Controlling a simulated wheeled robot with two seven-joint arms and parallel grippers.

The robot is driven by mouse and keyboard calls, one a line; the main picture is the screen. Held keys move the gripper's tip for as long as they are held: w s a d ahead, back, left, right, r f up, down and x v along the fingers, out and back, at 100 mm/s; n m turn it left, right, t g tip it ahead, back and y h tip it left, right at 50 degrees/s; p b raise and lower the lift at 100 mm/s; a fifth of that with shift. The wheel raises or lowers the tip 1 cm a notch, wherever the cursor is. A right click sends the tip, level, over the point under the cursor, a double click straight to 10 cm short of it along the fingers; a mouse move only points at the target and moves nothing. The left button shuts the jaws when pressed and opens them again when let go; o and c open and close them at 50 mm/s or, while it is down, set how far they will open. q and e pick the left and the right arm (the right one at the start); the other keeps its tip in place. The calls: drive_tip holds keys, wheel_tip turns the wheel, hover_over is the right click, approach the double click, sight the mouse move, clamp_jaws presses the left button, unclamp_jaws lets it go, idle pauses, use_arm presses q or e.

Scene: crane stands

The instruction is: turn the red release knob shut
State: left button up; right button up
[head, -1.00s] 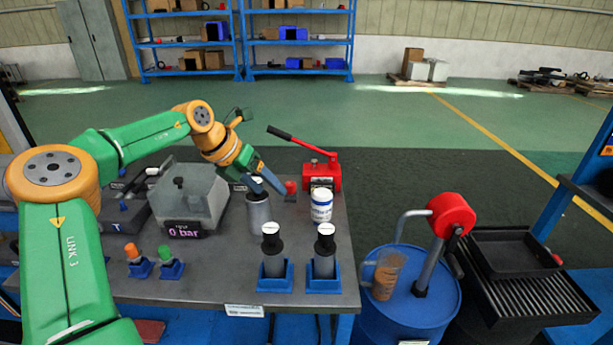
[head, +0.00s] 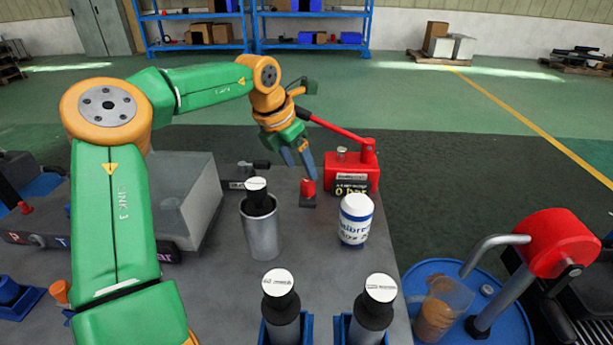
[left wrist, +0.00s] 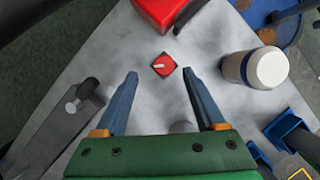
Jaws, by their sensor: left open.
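The red release knob (head: 308,187) stands on the grey bench top, just left of the red hand pump (head: 351,172). In the left wrist view the knob (left wrist: 164,65) shows from above as a red square-based knob with a white pointer mark. It lies beyond my fingertips, roughly between their lines. My left gripper (head: 298,165) is open and empty above the bench, behind and slightly left of the knob in the head view. Its two blue fingers (left wrist: 160,82) are spread apart in the left wrist view and do not touch the knob. The pump's display reads 0 bar. My right gripper is not in view.
A white jar with a blue label (head: 355,220) stands right of the knob. A metal cylinder with a black plunger (head: 261,228) stands left-front. Two black-topped cylinders (head: 281,305) sit in blue holders in front. A blue drum (head: 500,325) stands to the right.

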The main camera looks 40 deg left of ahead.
sight(306, 183)
use_arm(q)
drive_tip(key=x, duration=0.5)
drive_tip(key=shift+s+d+f, duration=0.1)
drive_tip(key=shift+s+d, duration=0.15)
drive_tip(key=shift+d, duration=0.1)
drive_tip(key=shift+w+a+f, duration=0.1)
drive_tip(key=shift+w+f, duration=0.05)
drive_tip(key=c, duration=0.4)
clamp_jaws()
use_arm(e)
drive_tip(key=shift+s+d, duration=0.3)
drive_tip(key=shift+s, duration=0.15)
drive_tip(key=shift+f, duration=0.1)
